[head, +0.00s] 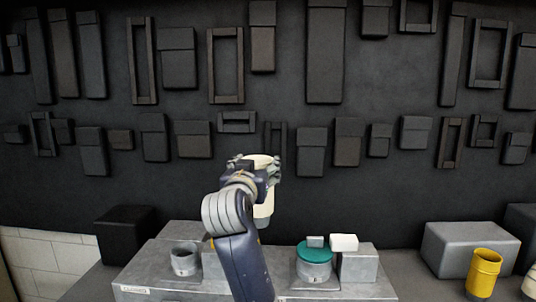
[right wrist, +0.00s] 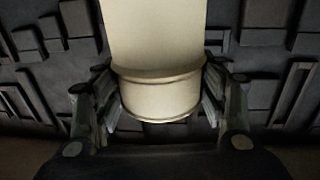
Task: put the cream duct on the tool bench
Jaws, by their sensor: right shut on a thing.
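The cream duct (head: 263,207) is held upright in the air in front of the dark wall, partly hidden behind my right arm and gripper. My right gripper (head: 262,172) is shut on it, near the duct's upper part in the head view. In the right wrist view the cream duct (right wrist: 158,92) fills the space between the two fingers of the right gripper (right wrist: 160,100), which press on its sides near a raised band. A grey bench (head: 160,293) with a label stands below, and I cannot tell whether it is the tool bench. My left gripper is not in view.
On the grey bench are a grey round duct piece (head: 185,259), a teal-topped round piece (head: 315,252), a white block (head: 344,242) and grey blocks. A yellow duct (head: 483,272) and a grey box (head: 470,247) stand at the right. A black box (head: 125,234) stands at the left.

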